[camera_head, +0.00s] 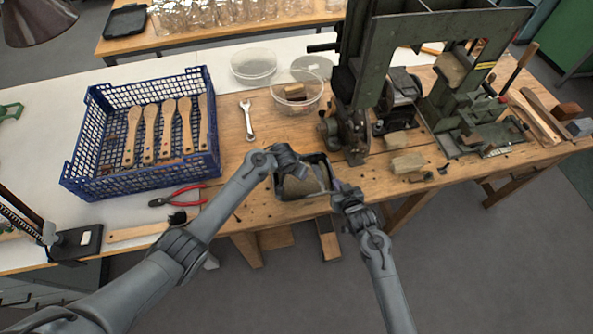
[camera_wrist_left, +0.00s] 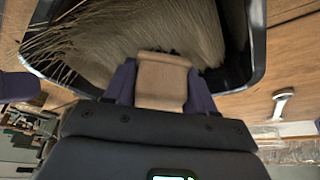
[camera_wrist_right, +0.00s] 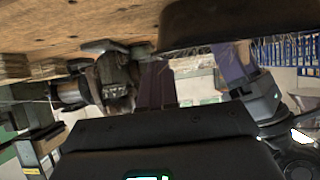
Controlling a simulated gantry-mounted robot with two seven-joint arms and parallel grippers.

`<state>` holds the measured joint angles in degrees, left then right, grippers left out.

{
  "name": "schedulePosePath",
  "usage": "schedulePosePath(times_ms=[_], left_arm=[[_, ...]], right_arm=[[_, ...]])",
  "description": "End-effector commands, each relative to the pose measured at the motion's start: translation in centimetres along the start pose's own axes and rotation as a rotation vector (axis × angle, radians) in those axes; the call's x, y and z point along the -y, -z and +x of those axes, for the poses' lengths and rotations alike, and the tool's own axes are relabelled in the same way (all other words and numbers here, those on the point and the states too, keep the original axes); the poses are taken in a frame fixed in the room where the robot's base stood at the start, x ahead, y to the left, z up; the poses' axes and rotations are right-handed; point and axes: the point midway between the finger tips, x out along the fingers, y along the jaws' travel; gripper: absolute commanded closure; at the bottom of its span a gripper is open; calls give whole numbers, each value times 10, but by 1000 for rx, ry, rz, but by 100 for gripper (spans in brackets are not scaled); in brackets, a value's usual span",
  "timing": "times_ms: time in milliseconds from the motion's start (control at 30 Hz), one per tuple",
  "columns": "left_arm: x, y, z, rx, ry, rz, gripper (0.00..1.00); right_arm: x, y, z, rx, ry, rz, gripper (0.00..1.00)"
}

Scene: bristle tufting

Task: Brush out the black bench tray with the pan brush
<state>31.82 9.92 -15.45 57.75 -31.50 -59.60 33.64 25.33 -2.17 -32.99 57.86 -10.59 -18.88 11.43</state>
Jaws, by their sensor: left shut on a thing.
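The black bench tray (camera_head: 318,157) sits at the front edge of the wooden bench, with a mass of tan bristle fibres (camera_head: 302,188) in it. My left gripper (camera_head: 299,172) is over the tray. In the left wrist view it is shut on a wooden block (camera_wrist_left: 162,82), seemingly the pan brush's handle, against the fibres inside the tray (camera_wrist_left: 258,40). The brush's bristles cannot be told apart from the fibres. My right gripper (camera_head: 336,187) is beside the tray's right side.
A blue crate (camera_head: 140,177) of wooden brush handles stands to the left, with red pliers (camera_head: 178,196) in front. A wrench (camera_head: 247,120) and clear bowls (camera_head: 297,93) lie behind the tray. A green machine (camera_head: 350,90) stands close behind on the right.

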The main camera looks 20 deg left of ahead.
Motion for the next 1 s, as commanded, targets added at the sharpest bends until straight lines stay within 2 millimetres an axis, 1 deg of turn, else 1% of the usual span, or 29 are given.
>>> schedulePosePath(times_ms=[533, 1000], left_arm=[[0, 0, 1, 0, 0, 0, 69], [0, -3, 9, 0, -1, -1, 69]], right_arm=[[0, -3, 1, 2, 0, 0, 100], [0, -4, 1, 4, 0, 0, 100]])
